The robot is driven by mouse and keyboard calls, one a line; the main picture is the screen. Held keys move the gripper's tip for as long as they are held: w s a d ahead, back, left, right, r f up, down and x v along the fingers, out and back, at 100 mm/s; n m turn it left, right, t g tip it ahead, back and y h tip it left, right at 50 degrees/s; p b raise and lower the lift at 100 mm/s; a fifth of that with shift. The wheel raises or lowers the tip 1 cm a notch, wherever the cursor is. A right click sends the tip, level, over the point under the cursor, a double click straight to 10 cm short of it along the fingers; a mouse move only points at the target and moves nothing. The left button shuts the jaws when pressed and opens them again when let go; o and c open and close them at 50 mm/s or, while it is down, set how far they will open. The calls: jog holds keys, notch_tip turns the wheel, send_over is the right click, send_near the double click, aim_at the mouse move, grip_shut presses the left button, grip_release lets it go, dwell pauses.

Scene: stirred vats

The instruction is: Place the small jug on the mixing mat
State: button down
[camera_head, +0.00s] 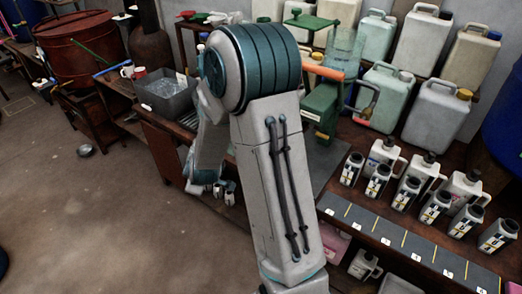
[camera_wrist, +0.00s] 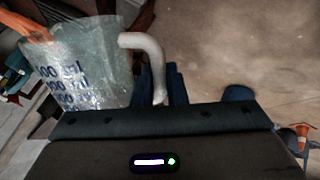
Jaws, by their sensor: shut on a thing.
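The small jug (camera_wrist: 90,65) is clear, with blue ml markings and a pale curved handle (camera_wrist: 150,52). It is at the upper left of the wrist view, tilted in the picture. My gripper (camera_wrist: 163,85) is shut on the jug's handle, its dark fingers on either side. In the head view my arm covers the jug, and I cannot pick out the fingertips. A dark grey flat surface (camera_head: 322,160) on the bench, partly behind my arm, may be the mixing mat; I cannot tell for sure.
A green dispenser (camera_head: 320,107) with a clear vessel (camera_head: 345,52) stands beside my arm. Several white bottles (camera_head: 408,190) line a numbered strip (camera_head: 400,240) at right. Large canisters (camera_head: 436,110) stand behind. A grey bin (camera_head: 168,97) and mugs are left. Open floor lies lower left.

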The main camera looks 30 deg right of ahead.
notch_tip(320, 180, down, 30)
jog(key=b, duration=2.8)
jog(key=shift+f+h, duration=0.15)
jog(key=shift+h, duration=0.15)
jog(key=shift+w+f+g, duration=0.1)
jog(key=shift+g, duration=0.2)
jog(key=s+d+r+n+g+h, duration=0.2)
jog(key=s+d+r+h, duration=0.3)
jog(key=d, duration=0.6)
jog(key=s+d+r+n+g+h, duration=0.2)
jog(key=s+d+r+g+h, duration=0.2)
jog(key=s+d+r, duration=0.6)
jog(key=s+d+r+n+g+h, duration=0.2)
jog(key=s+d+r+h, duration=0.6)
jog(key=d, duration=0.4)
jog(key=shift+r+n+g, duration=0.4)
jog(key=shift+r+n, duration=0.05)
jog(key=shift+n, duration=0.15)
jog(key=shift+a, duration=0.1)
